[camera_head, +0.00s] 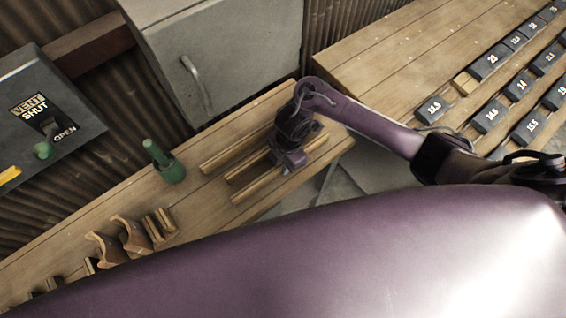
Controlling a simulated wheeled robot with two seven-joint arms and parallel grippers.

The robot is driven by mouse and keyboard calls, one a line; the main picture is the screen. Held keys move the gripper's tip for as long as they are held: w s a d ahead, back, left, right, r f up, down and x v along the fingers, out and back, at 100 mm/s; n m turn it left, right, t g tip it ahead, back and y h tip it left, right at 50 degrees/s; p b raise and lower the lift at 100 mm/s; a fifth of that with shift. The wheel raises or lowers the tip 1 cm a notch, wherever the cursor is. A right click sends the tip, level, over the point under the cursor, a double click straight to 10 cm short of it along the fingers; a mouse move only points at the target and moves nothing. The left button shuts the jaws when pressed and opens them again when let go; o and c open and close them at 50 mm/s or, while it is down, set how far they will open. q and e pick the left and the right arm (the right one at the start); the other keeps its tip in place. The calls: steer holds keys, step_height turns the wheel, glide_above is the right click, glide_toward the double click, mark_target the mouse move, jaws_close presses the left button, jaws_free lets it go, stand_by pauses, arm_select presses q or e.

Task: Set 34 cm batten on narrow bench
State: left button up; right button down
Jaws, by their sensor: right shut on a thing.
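The narrow bench (188,214) runs from lower left to upper middle. Several wooden battens lie roughly parallel near its right end. A far batten (225,156) and a middle batten (245,170) sit left of my right gripper. A near batten (254,188) shows on both sides of the gripper, close to the bench's front edge. My right gripper (287,162) points down at the battens and is shut on one, seemingly the near one; the jaws hide the contact. I cannot read the battens' lengths. My left gripper is not in view.
A green peg-like tool (168,166) stands on the bench left of the battens. Curved wooden pieces (131,236) stand farther left. A second bench (400,65) with numbered dark blocks (489,62) is at upper right. A grey cabinet (225,50) and vent switch box (45,110) stand behind.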

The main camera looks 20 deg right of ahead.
steer(key=c, duration=1.8)
jaws_free()
steer(key=shift+f, duration=0.15)
steer(key=o, duration=0.4)
steer(key=shift+o, duration=0.2)
step_height(320, 180, up, 12)
steer(key=d+p, duration=0.1)
steer(key=p, duration=0.3)
steer(key=shift+w+d, duration=0.3)
steer(key=shift+d, duration=0.05)
